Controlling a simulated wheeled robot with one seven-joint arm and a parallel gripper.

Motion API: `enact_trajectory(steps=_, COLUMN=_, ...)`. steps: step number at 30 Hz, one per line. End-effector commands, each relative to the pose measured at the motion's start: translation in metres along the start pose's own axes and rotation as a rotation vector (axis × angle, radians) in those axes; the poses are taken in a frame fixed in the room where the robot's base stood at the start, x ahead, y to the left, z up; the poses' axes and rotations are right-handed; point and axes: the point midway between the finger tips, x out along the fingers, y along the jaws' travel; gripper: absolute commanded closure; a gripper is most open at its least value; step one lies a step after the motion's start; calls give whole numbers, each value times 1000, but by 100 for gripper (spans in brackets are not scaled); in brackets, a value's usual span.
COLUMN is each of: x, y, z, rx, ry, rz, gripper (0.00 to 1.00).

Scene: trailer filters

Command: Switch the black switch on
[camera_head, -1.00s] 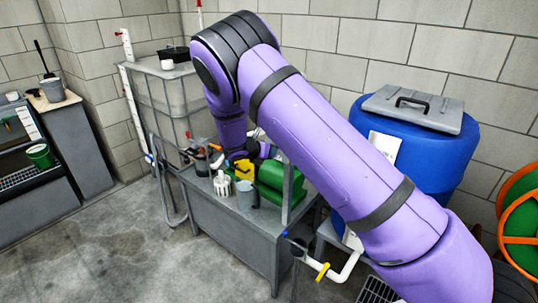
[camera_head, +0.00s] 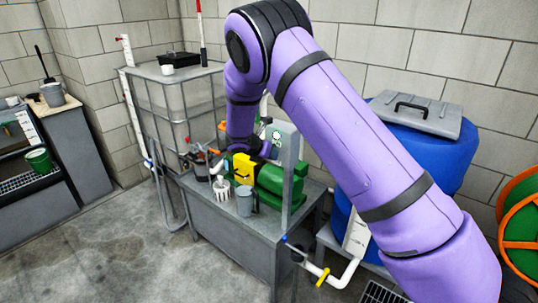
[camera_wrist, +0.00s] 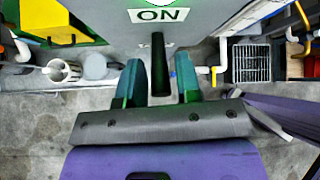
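The black switch (camera_wrist: 158,70) shows in the wrist view as a dark lever pointing toward the camera from a grey panel. A white "ON" label (camera_wrist: 157,15) is on the panel just above it. My gripper (camera_wrist: 160,88) has two teal fingers, one on each side of the lever. The fingers are apart, with a visible gap between each and the lever. The far end of the lever meets the panel, and smaller lettering there is partly hidden. In the head view the grey panel (camera_head: 287,165) stands on the bench; the switch and fingertips cannot be made out.
The panel stands on a grey bench (camera_head: 245,243) beside a green machine (camera_head: 270,184) with a yellow part (camera_head: 243,168). A grey cup (camera_head: 245,201) and a white basket (camera_head: 222,190) stand near the front edge. A blue barrel (camera_head: 430,155) is at right. Floor at front left is clear.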

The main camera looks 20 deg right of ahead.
Motion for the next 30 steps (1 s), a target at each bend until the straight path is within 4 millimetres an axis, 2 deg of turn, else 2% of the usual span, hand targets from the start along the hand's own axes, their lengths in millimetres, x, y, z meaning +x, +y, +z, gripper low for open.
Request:
enact_trajectory(steps=9, x=0, y=0, z=0, rx=0, ry=-1, rz=-1, gripper=59)
enact_trajectory(steps=13, x=-8, y=0, z=1, rx=1, ry=-1, rz=0, gripper=59)
enact_trajectory(steps=17, x=-27, y=0, z=1, rx=-1, ry=-2, rz=2, gripper=59)
enact_trajectory(steps=24, x=-72, y=0, z=0, rx=0, ry=-1, rz=2, gripper=59)
enact_trajectory(steps=30, x=-98, y=0, z=0, rx=0, ry=-1, rz=-1, gripper=59)
